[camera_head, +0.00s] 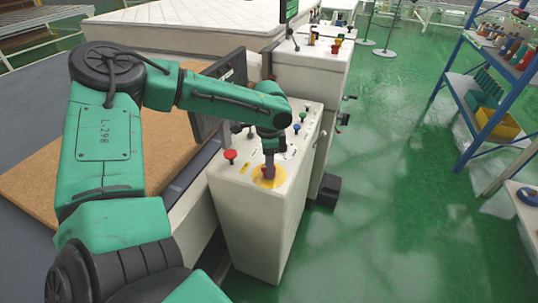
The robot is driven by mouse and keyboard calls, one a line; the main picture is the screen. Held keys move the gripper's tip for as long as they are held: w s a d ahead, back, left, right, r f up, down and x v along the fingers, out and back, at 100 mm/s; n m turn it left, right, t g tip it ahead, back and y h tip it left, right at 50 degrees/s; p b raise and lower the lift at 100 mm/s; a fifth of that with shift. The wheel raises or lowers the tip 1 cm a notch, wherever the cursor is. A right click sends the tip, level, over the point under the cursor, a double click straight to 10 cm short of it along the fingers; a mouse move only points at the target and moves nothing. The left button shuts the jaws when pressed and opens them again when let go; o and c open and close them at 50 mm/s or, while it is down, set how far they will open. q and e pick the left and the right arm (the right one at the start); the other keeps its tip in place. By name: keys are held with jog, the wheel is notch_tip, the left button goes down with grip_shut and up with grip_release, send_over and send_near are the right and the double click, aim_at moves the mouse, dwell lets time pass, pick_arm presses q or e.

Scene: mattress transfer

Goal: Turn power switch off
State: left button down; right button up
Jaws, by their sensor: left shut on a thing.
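A white control cabinet (243,215) stands at the middle of the head view, with buttons and switches on its sloped top. The power switch seems to sit on a round yellow plate (279,182) near the cabinet's front edge. My left gripper (269,174) reaches down onto that plate from above. It is shut on the switch knob, which is mostly hidden by the fingers. A red button (230,156) is to the left of the gripper. Blue and green buttons (297,126) are farther back. My right gripper is not in view.
A dark monitor (228,75) stands beside the cabinet. Another white cabinet (310,72) with buttons stands behind. A mattress (170,25) lies at the back left. A blue shelf (487,75) with bottles and bins is at right. The green floor between is clear.

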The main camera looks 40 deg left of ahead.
pick_arm(q)
jog(key=shift+w+r+n, duration=0.1)
jog(key=shift+n, duration=0.75)
jog(key=shift+w+r+n, duration=0.1)
jog(key=shift+n, duration=0.75)
jog(key=shift+c, duration=1.8)
grip_release()
jog(key=shift+s, duration=0.1)
notch_tip(320, 180, up, 14)
jog(key=shift+r+b, duration=0.25)
jog(key=shift+b, duration=0.15)
